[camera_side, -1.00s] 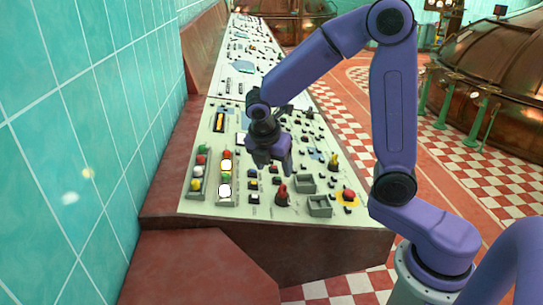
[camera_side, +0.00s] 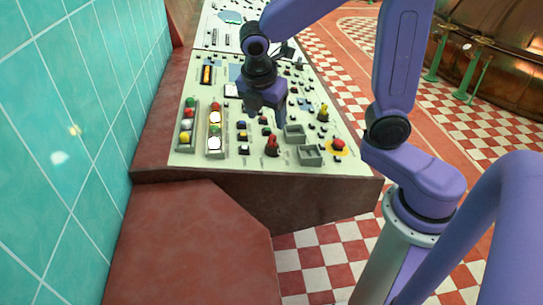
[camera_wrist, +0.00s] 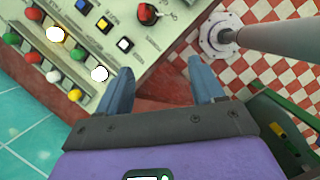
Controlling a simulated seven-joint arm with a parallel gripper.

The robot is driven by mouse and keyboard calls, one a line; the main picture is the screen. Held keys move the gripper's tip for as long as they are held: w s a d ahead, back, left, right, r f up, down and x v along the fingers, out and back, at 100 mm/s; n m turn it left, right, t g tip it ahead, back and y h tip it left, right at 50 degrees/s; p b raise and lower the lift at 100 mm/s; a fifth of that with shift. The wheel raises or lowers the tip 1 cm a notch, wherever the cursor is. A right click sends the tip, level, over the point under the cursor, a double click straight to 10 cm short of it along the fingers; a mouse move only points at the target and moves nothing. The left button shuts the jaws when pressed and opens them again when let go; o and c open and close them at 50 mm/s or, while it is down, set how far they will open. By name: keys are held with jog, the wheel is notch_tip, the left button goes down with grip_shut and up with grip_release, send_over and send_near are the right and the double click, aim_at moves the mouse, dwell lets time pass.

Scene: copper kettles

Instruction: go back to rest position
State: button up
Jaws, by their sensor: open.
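My gripper (camera_side: 264,106) hangs over the middle of the pale control panel (camera_side: 180,157), with the purple arm reaching in from the right. In the wrist view my gripper (camera_wrist: 162,72) has its two blue-grey fingers spread apart, with nothing between them. The panel's lower edge and its red-brown border show past the fingertips. In the side view, the gripper hides part of the panel behind it, and I cannot tell its exact height above the panel.
The panel bears coloured lamps (camera_side: 184,138), a red knob (camera_side: 272,148), grey square boxes (camera_side: 310,155) and a red button on yellow (camera_side: 338,145). A teal tiled wall (camera_side: 60,130) stands left. A checkered floor (camera_side: 335,255) and copper vessel (camera_side: 490,50) lie right.

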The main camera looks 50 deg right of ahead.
jog(key=s+a+f+m+g+y, duration=0.1)
jog(key=s+m+y, duration=0.3)
jog(key=s, duration=1.7)
jog(key=m, duration=0.3)
jog(key=shift+a+f, duration=0.15)
